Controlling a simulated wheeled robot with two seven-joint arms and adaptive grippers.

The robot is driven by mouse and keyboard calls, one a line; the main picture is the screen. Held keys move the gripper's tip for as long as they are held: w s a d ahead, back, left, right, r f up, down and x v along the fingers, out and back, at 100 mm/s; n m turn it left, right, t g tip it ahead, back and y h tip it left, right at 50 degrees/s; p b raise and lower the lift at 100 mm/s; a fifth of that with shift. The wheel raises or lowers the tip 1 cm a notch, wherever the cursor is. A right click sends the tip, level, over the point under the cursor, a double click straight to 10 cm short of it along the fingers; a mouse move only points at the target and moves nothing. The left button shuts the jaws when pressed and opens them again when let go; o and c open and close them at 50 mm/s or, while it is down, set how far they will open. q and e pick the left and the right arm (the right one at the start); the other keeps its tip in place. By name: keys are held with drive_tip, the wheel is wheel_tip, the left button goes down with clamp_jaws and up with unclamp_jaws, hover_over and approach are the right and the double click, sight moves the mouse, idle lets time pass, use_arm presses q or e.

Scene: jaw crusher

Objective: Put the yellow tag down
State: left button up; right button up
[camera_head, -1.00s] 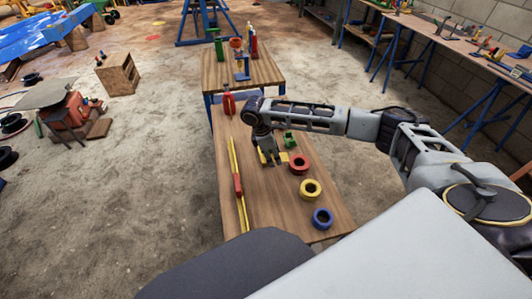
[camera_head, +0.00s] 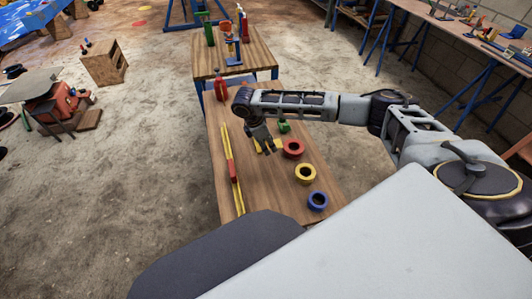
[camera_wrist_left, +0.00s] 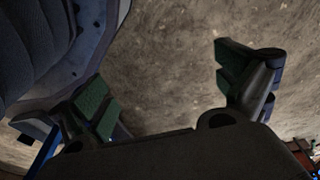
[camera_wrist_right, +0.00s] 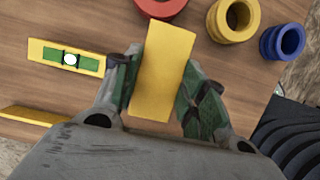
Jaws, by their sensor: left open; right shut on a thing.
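The yellow tag (camera_wrist_right: 162,70) is a flat yellow rectangle between the green-padded fingers of my right gripper (camera_wrist_right: 160,95) in the right wrist view. My right gripper is shut on it. In the head view my right gripper (camera_head: 265,148) is low over the wooden table, left of the red ring, with bits of yellow at its fingertips. I cannot tell whether the tag touches the table. My left gripper (camera_wrist_left: 165,100) is open and empty over bare ground in the left wrist view; it is not visible in the head view.
On the table (camera_head: 265,190) are a red ring (camera_head: 292,149), a yellow ring (camera_head: 305,173), a blue ring (camera_head: 317,201) and a long yellow-and-red tool (camera_head: 231,170). A yellow level with a green middle (camera_wrist_right: 67,58) lies beside the tag. The table's centre is clear.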

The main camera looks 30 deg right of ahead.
use_arm(q)
drive_tip(key=shift+w+d+r+b, duration=0.2)
drive_tip(key=shift+d+r, duration=0.05)
drive_tip(key=shift+r, duration=0.45)
drive_tip(key=shift+w+d+r+b, duration=0.15)
drive_tip(key=shift+d+r+b, duration=0.05)
drive_tip(key=shift+r, duration=0.5)
use_arm(e)
drive_tip(key=shift+f, duration=1.95)
drive_tip(key=shift+f, duration=0.15)
drive_tip(key=shift+f, duration=0.25)
drive_tip(key=shift+f+b, duration=0.35)
drive_tip(key=shift+f, duration=0.45)
use_arm(q)
drive_tip(key=shift+w+d+r+g, duration=0.15)
drive_tip(key=shift+d+r, duration=0.1)
drive_tip(key=shift+r, duration=0.6)
drive_tip(key=shift+d+r+g, duration=0.15)
drive_tip(key=shift+d+r, duration=0.05)
drive_tip(key=shift+r, duration=0.65)
use_arm(e)
drive_tip(key=shift+f, duration=0.9)
use_arm(q)
drive_tip(key=shift+f, duration=0.1)
use_arm(e)
drive_tip(key=shift+f, duration=0.1)
drive_tip(key=o, duration=1)
use_arm(q)
drive_tip(key=shift+f, duration=0.15)
drive_tip(key=shift+w, duration=0.15)
